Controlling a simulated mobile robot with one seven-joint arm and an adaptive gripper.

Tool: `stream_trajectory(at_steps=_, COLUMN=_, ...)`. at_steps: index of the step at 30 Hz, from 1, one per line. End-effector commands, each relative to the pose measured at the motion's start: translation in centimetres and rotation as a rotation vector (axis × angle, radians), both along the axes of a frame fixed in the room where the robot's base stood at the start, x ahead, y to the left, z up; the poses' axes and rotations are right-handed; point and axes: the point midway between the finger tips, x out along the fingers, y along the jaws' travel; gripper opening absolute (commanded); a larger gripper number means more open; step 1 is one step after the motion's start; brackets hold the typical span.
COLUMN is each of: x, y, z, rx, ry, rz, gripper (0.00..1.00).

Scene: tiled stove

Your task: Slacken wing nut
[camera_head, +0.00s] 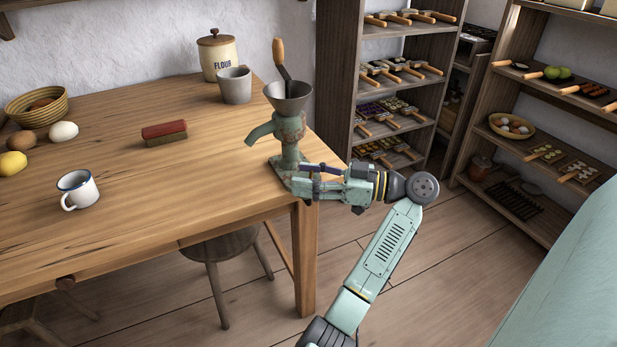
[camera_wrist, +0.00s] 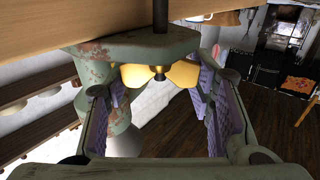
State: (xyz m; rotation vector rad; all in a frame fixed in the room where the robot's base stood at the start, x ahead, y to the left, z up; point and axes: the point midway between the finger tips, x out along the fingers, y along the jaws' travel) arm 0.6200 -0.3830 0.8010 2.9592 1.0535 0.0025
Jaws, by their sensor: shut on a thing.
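The brass wing nut (camera_wrist: 160,75) shows in the wrist view, its two wings spread left and right on a dark threaded rod. It sits at the green, rust-chipped clamp under the table edge. My gripper (camera_wrist: 159,92) has its purple-padded fingers on either side of the wings and is shut on them. In the head view my gripper (camera_head: 303,182) reaches in from the right at the table corner, against the foot of the green hand grinder (camera_head: 290,133). The wing nut is hidden there.
The wooden table (camera_head: 220,185) holds a mug (camera_head: 79,190), a red and green block (camera_head: 165,132), a grey cup (camera_head: 235,86), a flour jar (camera_head: 217,55) and a basket (camera_head: 37,106). A stool (camera_head: 225,245) stands underneath. Shelves (camera_head: 390,80) stand behind; floor right of the table is open.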

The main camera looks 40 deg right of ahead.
Motion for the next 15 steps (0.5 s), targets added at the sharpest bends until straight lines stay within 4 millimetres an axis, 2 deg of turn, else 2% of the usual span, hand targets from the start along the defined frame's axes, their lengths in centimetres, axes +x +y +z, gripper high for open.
stream_trajectory(at_steps=2, x=0.06, y=0.2, z=-0.33, rx=0.0, ry=0.006, rz=0.007, gripper=0.21)
stream_trajectory(at_steps=3, x=0.06, y=0.21, z=-0.33, rx=0.0, ry=0.006, rz=0.007, gripper=0.51)
stream_trajectory(at_steps=12, x=0.03, y=0.12, z=-0.16, rx=0.0, ry=0.003, rz=0.003, gripper=0.7)
stream_trajectory(at_steps=15, x=0.03, y=0.09, z=-0.12, rx=0.0, ry=0.002, rz=0.002, gripper=0.7)
